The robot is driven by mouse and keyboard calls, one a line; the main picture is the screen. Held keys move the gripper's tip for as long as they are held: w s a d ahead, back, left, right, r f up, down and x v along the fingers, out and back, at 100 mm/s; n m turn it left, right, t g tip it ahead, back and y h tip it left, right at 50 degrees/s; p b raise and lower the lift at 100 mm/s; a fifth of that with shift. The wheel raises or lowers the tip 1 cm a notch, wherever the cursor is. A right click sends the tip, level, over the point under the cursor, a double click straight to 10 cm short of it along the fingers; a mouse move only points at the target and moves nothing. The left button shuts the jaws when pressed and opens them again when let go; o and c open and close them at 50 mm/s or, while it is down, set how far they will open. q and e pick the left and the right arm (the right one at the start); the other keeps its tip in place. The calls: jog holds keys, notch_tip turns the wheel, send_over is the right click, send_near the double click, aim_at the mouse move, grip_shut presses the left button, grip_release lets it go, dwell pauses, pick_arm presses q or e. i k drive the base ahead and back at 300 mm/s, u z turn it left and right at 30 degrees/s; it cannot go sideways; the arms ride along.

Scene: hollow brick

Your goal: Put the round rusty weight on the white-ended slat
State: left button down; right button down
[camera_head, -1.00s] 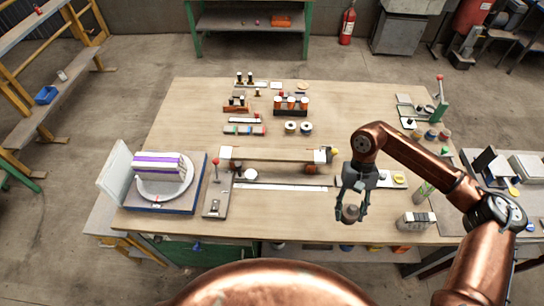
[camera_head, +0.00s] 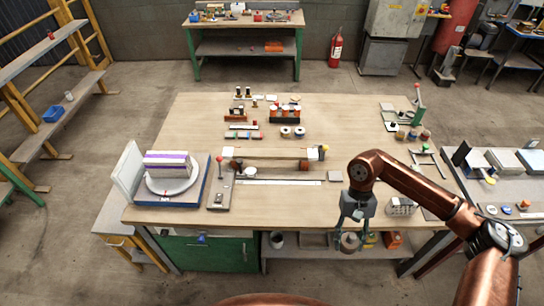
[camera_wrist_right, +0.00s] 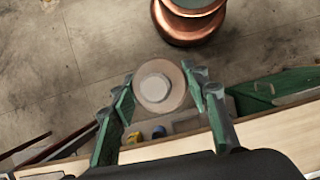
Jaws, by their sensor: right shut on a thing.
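The round rusty weight (camera_head: 350,242) is a squat brown disc with a paler hub. It hangs between the fingers of my right gripper (camera_head: 351,236), in front of the table's near edge. In the right wrist view the weight (camera_wrist_right: 158,88) sits between the two green fingers, its grey centre facing the camera. The white-ended slat (camera_head: 270,153) is a wooden strip lying across the middle of the table, pale at both ends. It is left of and beyond my right gripper, well apart from it. My left gripper is not in view.
A red-knobbed lever stand (camera_head: 219,190) stands at the slat's left end. A white ruler-like strip (camera_head: 280,182) lies before it. Racks of small parts (camera_head: 285,114) stand behind. A turntable with a striped block (camera_head: 168,164) is far left. The bare tabletop (camera_head: 360,130) is free right of the slat.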

aim_at(270, 152)
jog(key=z, duration=0.05)
jog(key=i, duration=0.55)
jog(key=u, duration=0.6)
jog(key=i, duration=0.55)
jog(key=u, duration=0.6)
